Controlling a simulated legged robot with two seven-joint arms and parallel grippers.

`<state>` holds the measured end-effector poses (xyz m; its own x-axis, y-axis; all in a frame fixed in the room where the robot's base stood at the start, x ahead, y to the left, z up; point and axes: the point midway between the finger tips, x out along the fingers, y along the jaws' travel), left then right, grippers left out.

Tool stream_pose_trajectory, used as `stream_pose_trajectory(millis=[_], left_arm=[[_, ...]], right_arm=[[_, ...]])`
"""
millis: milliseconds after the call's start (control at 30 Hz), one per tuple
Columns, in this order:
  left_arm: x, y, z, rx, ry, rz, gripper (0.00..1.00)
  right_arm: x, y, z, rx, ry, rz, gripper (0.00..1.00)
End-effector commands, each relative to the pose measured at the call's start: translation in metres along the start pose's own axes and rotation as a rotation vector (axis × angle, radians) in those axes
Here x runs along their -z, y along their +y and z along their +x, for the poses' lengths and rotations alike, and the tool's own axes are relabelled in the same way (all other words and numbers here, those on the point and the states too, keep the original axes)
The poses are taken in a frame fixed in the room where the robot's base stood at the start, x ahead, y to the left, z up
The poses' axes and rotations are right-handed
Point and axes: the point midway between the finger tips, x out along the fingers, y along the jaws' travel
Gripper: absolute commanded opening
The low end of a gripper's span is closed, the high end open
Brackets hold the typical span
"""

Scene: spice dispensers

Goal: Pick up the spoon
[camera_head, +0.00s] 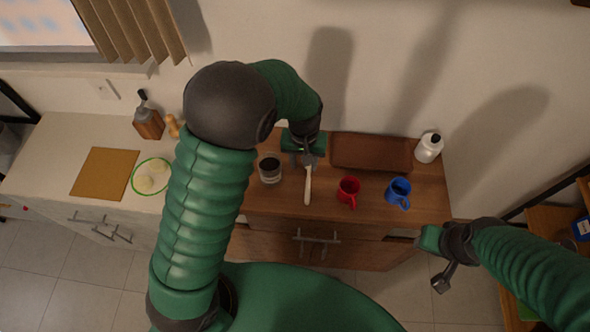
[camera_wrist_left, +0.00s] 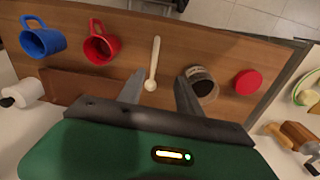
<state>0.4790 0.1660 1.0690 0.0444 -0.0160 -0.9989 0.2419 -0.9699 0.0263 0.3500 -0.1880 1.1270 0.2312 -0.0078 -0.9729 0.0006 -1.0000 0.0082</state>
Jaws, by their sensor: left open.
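A pale wooden spoon (camera_head: 308,188) lies on the brown cabinet top, its handle toward the front edge. In the left wrist view the spoon (camera_wrist_left: 154,58) shows whole, with its bowl toward my gripper. My left gripper (camera_head: 308,158) is above the bowl end in the head view. In the left wrist view the open fingers (camera_wrist_left: 160,88) appear on either side of the bowl, with nothing held. I cannot tell the exact height above it. My right gripper (camera_head: 442,278) is off to the right, in front of the cabinet; its jaw opening is unclear.
A glass jar with dark contents (camera_head: 270,169) stands left of the spoon; a red lid (camera_wrist_left: 247,82) lies beyond it. A red mug (camera_head: 348,190) and a blue mug (camera_head: 398,192) stand to the right. A brown board (camera_head: 371,153) and white bottle (camera_head: 429,148) are behind.

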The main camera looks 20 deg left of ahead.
Motion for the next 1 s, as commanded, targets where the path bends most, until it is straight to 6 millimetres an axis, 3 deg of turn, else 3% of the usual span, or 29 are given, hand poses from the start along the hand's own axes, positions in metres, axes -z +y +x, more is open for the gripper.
stream_pose_trajectory(millis=[33,167,600,833,1000], left_arm=[[0.009,0.009,-0.003,0.012,-0.020,-0.016,0.41],[0.021,0.017,0.011,0.022,-0.042,-0.047,0.41],[0.019,0.013,0.114,0.019,-0.043,-0.049,0.41],[0.018,0.015,0.136,0.022,-0.042,-0.048,0.41],[0.020,0.015,0.165,0.021,-0.041,-0.048,0.41]], right_arm=[[0.004,0.000,-0.016,0.000,-0.001,0.001,0.36],[0.005,0.000,-0.021,0.000,-0.001,0.001,0.36],[0.009,0.000,-0.041,0.000,-0.001,0.000,0.36],[0.012,0.000,-0.052,0.000,-0.001,0.000,0.36],[0.015,0.000,-0.066,0.000,-0.001,0.001,0.36]])
